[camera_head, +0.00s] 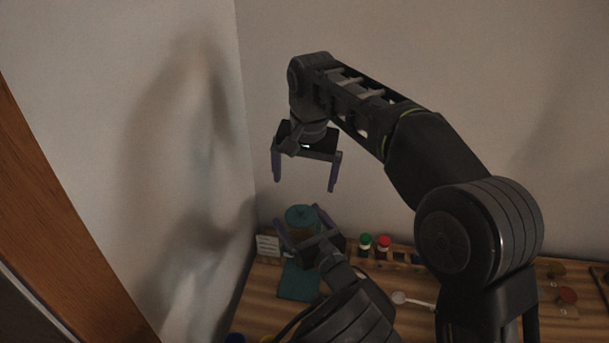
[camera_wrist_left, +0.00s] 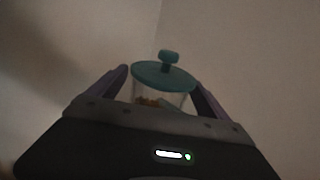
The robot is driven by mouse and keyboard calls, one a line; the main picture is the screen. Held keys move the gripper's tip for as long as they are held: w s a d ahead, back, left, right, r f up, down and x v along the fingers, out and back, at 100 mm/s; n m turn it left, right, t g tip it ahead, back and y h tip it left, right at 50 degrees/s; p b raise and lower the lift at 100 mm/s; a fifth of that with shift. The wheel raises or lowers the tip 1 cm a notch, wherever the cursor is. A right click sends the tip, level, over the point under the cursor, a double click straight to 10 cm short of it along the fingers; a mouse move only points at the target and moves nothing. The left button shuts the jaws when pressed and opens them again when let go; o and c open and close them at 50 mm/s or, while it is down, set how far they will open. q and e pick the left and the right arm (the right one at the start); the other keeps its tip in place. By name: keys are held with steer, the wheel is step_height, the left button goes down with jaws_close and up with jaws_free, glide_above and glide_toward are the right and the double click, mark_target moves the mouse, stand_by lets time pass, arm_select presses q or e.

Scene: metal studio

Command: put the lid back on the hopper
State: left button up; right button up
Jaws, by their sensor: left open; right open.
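The teal lid (camera_head: 301,213), with a knob on top, sits over the mouth of the hopper (camera_head: 299,231) near the back left corner. In the left wrist view the lid (camera_wrist_left: 163,75) covers the top of the clear hopper (camera_wrist_left: 150,98), which has brown contents. I cannot tell whether the lid is fully seated. My left gripper (camera_head: 299,217) is open, with one finger on each side of the hopper; I cannot tell whether they touch it. My right gripper (camera_head: 305,185) is open and empty, pointing down above the lid.
A teal mat (camera_head: 298,284) lies in front of the hopper, and a small white card (camera_head: 267,245) stands to its left. Bottles with a green cap (camera_head: 365,239) and a red cap (camera_head: 384,241) stand to the right. A white spoon (camera_head: 411,300) lies on the wooden table. Walls close off the left and back.

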mark_target(308, 232)
arm_select(q)
steer(key=shift+s+d+f+b, duration=0.1)
steer(key=shift+s+d+b, duration=0.25)
steer(key=shift+s, duration=0.2)
steer(key=b+v, duration=0.2)
steer(key=v, duration=0.4)
steer(key=shift+s+d, duration=0.1)
steer(key=shift+s, duration=0.2)
